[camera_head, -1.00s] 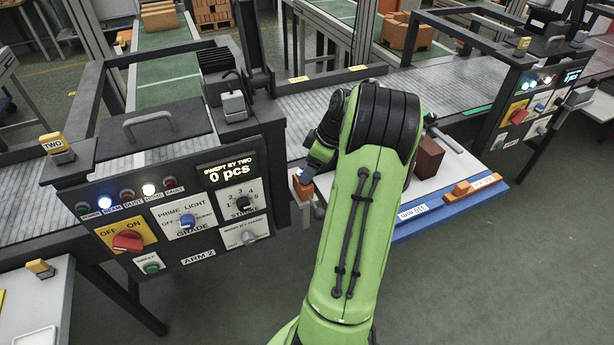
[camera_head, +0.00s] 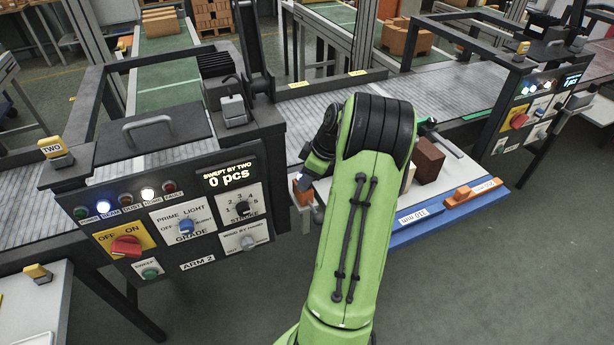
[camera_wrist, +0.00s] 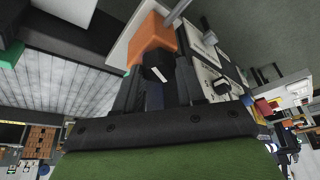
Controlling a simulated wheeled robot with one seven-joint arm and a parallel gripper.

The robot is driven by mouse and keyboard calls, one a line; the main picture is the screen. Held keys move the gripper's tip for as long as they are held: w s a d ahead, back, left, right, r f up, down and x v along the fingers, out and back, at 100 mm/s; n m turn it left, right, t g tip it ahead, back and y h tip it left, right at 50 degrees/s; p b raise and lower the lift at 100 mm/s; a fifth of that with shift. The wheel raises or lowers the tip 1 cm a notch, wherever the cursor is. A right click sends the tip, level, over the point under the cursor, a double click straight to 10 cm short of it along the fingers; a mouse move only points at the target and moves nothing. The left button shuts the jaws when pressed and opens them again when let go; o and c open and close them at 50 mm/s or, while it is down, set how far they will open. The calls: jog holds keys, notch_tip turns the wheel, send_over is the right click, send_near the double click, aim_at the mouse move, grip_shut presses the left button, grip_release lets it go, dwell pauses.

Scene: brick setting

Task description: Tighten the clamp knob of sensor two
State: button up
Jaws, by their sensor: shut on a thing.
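The orange sensor block (camera_wrist: 152,40) sits at the top middle of the wrist view, on a grey metal post or bracket. A small dark knob with a white mark (camera_wrist: 158,73) is just below it, between my fingers. My gripper (camera_wrist: 157,88) is shut on this clamp knob. In the head view my gripper (camera_head: 311,178) is beside the right side of the ARM 2 panel, and only a sliver of the orange sensor (camera_head: 301,186) shows there. The knob is hidden in the head view. The yellow sign marked TWO (camera_head: 53,148) stands on the left of this station.
The ARM 2 control panel (camera_head: 197,265) is close left of my gripper. The grey roller conveyor (camera_head: 316,112) runs behind. A blue-edged tray (camera_head: 410,234) with a brown brick (camera_head: 428,160) and an orange piece (camera_head: 459,195) lies right of my arm. Open floor is in front.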

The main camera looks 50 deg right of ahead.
jog(key=shift+m, duration=0.3)
jog(key=m+h+b, duration=0.2)
jog(key=m, duration=0.2)
jog(key=shift+a, duration=0.15)
jog(key=m, duration=0.2)
jog(key=m+h+b, duration=0.1)
jog(key=m, duration=0.2)
jog(key=shift+w+a+h, duration=0.1)
jog(key=shift+h, duration=0.2)
jog(key=m+g+h, duration=0.1)
jog(key=m, duration=0.3)
jog(key=shift+w+m, duration=0.1)
jog(key=shift+m, duration=0.2)
jog(key=shift+m+g+h, duration=0.6)
jog(key=shift+m+g, duration=0.3)
jog(key=shift+m, duration=0.9)
jog(key=o, duration=1.1)
jog(key=shift+c, duration=0.2)
jog(key=shift+a, duration=0.1)
